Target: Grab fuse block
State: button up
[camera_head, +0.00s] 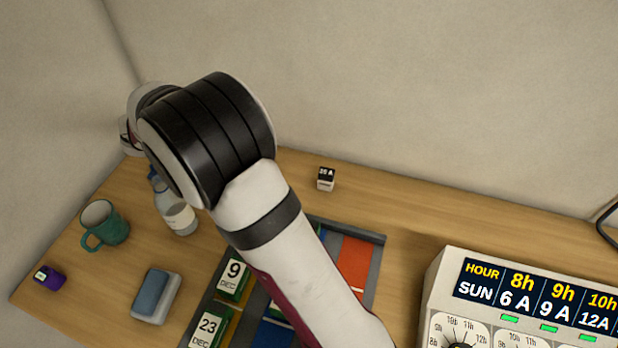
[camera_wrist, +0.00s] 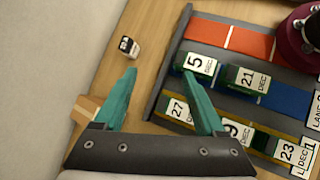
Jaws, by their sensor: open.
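The fuse block (camera_head: 326,178) is a small white block with a black top marked with an amp rating. It stands alone on the wooden table towards the back, behind the grey tray. In the wrist view the fuse block (camera_wrist: 129,47) lies just beyond the tip of the left finger, apart from it. My gripper (camera_wrist: 160,73) has two teal fingers, spread wide with nothing between them. Bare table and the tray's edge show between and beyond the fingers. In the head view my arm hides the gripper.
The grey tray (camera_head: 374,238) has coloured lanes holding several date-marked blocks. A mug (camera_head: 106,227), a bottle (camera_head: 181,218), a blue-and-grey block (camera_head: 156,296) and a purple item (camera_head: 50,278) stand left. A timer panel (camera_head: 440,285) stands right. Table around the fuse block is clear.

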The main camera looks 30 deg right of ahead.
jog(key=s+d+f+m+g+y, duration=0.3)
jog(key=s+d+m+g+y, duration=0.4)
jog(key=m, duration=0.6)
jog(key=w+d+r+m+t+y, duration=0.3)
jog(key=d+r+m+t+y, duration=0.4)
jog(key=m, duration=0.5)
jog(key=w+d+r+m+t+y, duration=0.2)
jog(key=d+m+t+y, duration=0.2)
jog(key=d+m+t, duration=0.6)
jog(key=m, duration=0.3)
send_near(315, 184)
jog(key=shift+t, duration=0.3)
jog(key=s+d+r, duration=0.2)
jog(key=r, duration=0.1)
jog(key=s+d+r, duration=0.1)
jog(key=s+r, duration=0.1)
jog(key=shift+s+d+r, duration=0.1)
jog(key=shift+d, duration=0.2)
jog(key=x, duration=1.6)
jog(key=shift+d, duration=0.15)
grip_shut()
